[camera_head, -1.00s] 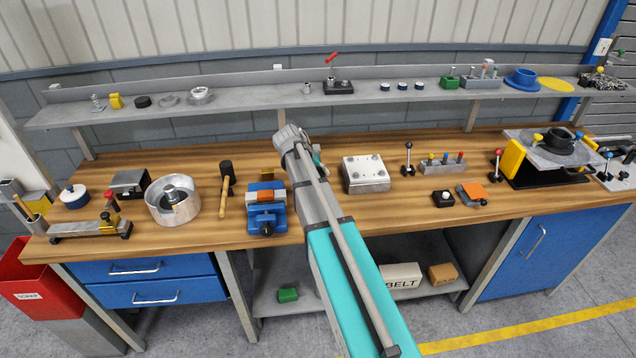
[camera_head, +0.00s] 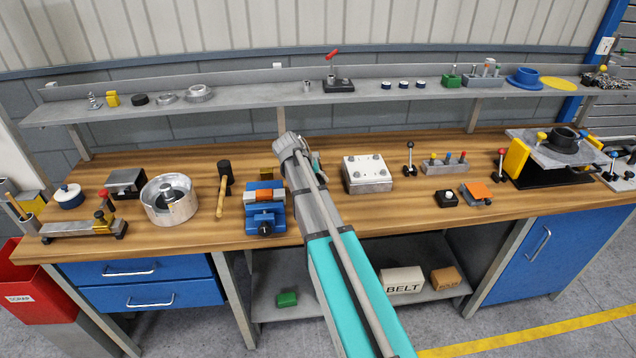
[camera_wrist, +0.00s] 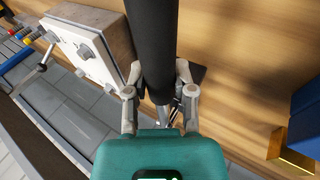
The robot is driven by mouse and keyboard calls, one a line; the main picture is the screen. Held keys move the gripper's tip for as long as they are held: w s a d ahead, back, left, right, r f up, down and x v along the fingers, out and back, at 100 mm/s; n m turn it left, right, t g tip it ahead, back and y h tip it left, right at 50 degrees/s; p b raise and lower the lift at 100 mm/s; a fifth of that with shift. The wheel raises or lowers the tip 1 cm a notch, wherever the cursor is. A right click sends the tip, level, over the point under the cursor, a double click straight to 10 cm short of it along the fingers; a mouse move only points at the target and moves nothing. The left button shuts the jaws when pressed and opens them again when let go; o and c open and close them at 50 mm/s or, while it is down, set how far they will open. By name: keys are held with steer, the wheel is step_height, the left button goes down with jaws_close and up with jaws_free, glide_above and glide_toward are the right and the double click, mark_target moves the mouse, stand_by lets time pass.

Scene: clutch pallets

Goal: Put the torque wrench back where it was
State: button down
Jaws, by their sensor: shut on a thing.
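In the wrist view, my gripper (camera_wrist: 160,78) is shut on a thick black shaft, which I take for the torque wrench (camera_wrist: 151,32). The shaft runs up out of the picture, and a silvery part shows below it between the fingers. The wrench's far end is out of view. In the head view, my arm hides most of the gripper and the wrench, above the bench between the blue vise (camera_head: 263,221) and the grey bolted block (camera_head: 367,184). I cannot tell whether the wrench touches the bench.
The wooden bench (camera_head: 412,222) carries a mallet (camera_head: 223,190), a round metal housing (camera_head: 187,207) and a colored-knob block (camera_head: 444,167). The shelf (camera_head: 238,107) behind holds a black fixture with a red lever (camera_head: 338,85).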

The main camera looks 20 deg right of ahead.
steer(key=shift+c, duration=2.2)
jaws_free()
steer(key=shift+r, duration=0.15)
steer(key=p+v, duration=0.5)
steer(key=v, duration=0.1)
steer(key=shift+r+p, duration=0.2)
steer(key=shift+p, duration=0.1)
steer(key=shift+p+v, duration=2.25)
steer(key=shift+v, duration=0.5)
steer(key=shift+a, duration=0.1)
steer(key=s+a+f+n+y, duration=0.1)
steer(key=s+a+y, duration=0.2)
steer(key=s, duration=0.7)
steer(key=s+a+f+n+y, duration=0.2)
steer(key=s+a+y, duration=0.1)
steer(key=s+a, duration=0.5)
steer(key=s, duration=0.3)
steer(key=shift+s+a+y, duration=0.25)
steer(key=shift+s+y, duration=0.05)
steer(key=shift+f, duration=0.1)
